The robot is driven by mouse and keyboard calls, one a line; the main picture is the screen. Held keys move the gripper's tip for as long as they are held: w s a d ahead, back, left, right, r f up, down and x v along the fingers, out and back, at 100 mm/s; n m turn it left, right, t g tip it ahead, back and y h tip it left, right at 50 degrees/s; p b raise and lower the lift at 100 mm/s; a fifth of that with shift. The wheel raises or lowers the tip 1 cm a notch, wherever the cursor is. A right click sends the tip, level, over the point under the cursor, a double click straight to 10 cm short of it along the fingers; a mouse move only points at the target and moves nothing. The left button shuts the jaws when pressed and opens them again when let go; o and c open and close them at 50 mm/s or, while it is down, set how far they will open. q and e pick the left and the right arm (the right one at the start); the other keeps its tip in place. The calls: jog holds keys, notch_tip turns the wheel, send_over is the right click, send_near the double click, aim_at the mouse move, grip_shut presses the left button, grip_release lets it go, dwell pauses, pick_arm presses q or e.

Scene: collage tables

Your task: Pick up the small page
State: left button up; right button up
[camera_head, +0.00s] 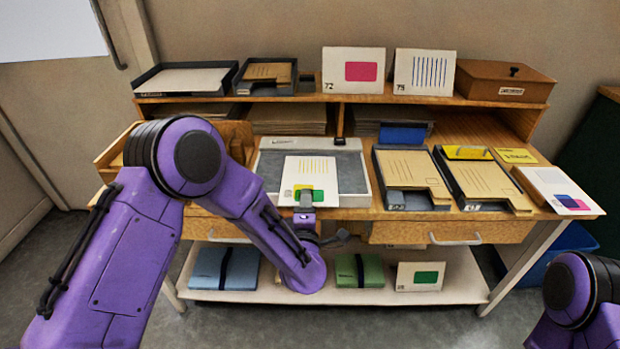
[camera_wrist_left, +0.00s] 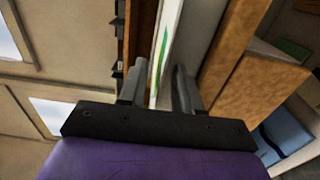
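In the left wrist view the page (camera_wrist_left: 166,45) shows nearly edge-on, with a green mark. My left gripper (camera_head: 304,202) is at the page's front edge. Its fingers (camera_wrist_left: 160,88) stand apart, one on each side of the page's edge, with a gap visible; I cannot tell if either touches it. My right gripper is out of view; only part of my right arm shows at the lower right.
Open folder trays (camera_head: 408,201) stand right of the grey tray. A white page with blue and pink patches (camera_head: 548,182) lies at the right end. Upright cards (camera_head: 341,60) and a brown box (camera_head: 506,80) stand on the raised shelf. Bundles (camera_head: 372,272) lie on the lower shelf.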

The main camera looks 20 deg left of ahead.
pick_arm(q)
grip_shut()
